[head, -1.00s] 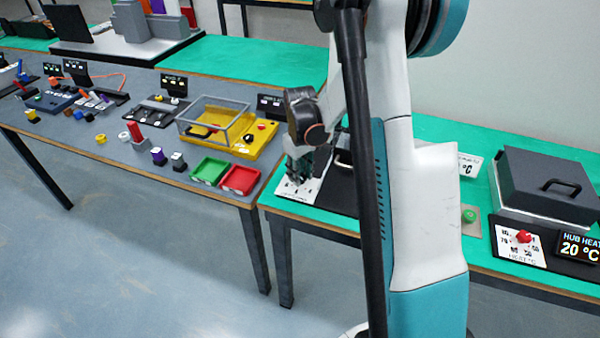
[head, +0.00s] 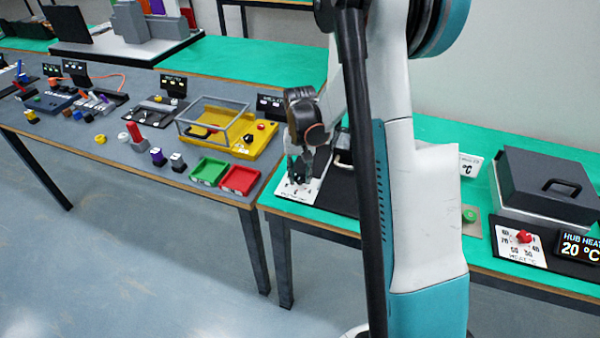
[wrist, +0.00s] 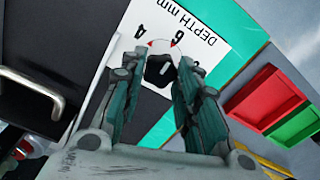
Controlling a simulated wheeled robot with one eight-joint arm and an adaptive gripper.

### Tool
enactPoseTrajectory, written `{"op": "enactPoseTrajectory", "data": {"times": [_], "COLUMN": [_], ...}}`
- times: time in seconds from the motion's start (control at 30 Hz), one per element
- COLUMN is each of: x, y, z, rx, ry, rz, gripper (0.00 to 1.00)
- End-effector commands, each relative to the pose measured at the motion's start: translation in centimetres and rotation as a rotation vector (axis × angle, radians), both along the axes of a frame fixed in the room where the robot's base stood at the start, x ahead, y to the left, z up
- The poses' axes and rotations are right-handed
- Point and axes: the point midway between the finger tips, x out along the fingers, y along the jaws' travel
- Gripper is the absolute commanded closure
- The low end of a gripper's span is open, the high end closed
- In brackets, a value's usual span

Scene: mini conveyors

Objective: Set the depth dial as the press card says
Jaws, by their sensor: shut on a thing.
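The depth dial (wrist: 159,70) is a black knob on a white scale plate (wrist: 209,22) marked "DEPTH mm" in the wrist view. The rest of the scale is covered by the fingers. I cannot make out a press card.
A dark box with a metal handle (wrist: 32,93) stands beside the plate. A red tray (wrist: 264,99) and a green tray (wrist: 300,124) lie on the neighbouring table. To the right in the head view are a red heat knob (head: 523,237) and a display (head: 578,246) reading 20 °C.

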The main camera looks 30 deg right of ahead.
Motion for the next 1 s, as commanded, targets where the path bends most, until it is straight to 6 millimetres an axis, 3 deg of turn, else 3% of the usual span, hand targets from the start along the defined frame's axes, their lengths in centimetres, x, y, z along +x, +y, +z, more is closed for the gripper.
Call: {"op": "enactPoseTrajectory", "data": {"times": [0.57, 0.6, 0.67, 1.0], "x": [-0.03, -0.03, -0.03, -0.01], "y": [0.02, 0.02, 0.02, 0.01], "z": [-0.01, -0.01, -0.01, 0.07], "rx": [0.001, 0.001, 0.001, 0.000], "ry": [0.001, 0.001, 0.001, 0.000], "rz": [-0.030, -0.030, -0.030, -0.029], "gripper": [0.94, 0.64, 0.50, 0.50]}}
